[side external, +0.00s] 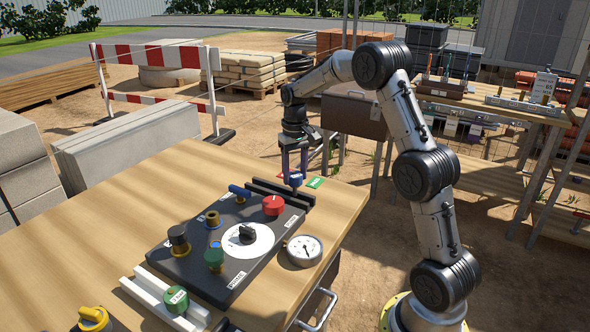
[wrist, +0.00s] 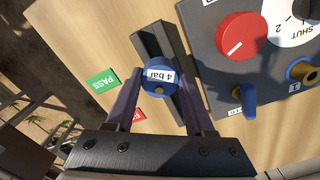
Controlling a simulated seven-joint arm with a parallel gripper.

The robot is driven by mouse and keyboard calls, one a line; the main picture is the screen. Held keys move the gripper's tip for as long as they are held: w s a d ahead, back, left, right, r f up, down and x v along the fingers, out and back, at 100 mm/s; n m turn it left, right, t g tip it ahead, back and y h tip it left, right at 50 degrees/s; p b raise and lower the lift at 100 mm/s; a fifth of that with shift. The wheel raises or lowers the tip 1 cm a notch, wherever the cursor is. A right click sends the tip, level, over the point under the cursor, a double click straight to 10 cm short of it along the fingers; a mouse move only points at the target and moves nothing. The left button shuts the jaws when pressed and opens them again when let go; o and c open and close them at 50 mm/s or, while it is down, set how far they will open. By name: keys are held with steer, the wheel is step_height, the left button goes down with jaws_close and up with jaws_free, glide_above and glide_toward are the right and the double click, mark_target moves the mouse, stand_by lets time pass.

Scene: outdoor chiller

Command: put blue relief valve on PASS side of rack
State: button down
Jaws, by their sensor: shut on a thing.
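The blue relief valve (wrist: 158,76), with a round cap marked "4 bar", is between the fingers of my gripper (wrist: 160,82) in the wrist view. My gripper is shut on it. In the side view my gripper (side external: 295,178) points down with the blue valve (side external: 297,181) at its tips. The valve is over the dark rack (wrist: 147,38), a long twin-rail strip; its lower end is hidden, so I cannot tell whether it is seated. A green PASS label (wrist: 102,80) lies beside the rack, level with the valve. A red label (wrist: 139,115), partly hidden by a finger, lies nearby.
A black panel (side external: 190,255) adjoins the rack. It carries a red knob (side external: 273,205), a blue-handled valve (side external: 240,192) and other fittings. A gauge (side external: 304,250) lies on the table beside it. A white rail (side external: 150,295) holds a green valve (side external: 177,298). The table's left part is mostly clear.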

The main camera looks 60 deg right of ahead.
mark_target(295, 174)
steer(key=shift+f, duration=0.4)
steer(key=shift+f, duration=1.05)
jaws_free()
steer(key=shift+r, duration=3.5)
steer(key=shift+r, duration=0.1)
step_height(295, 174, up, 14)
steer(key=shift+f, duration=0.2)
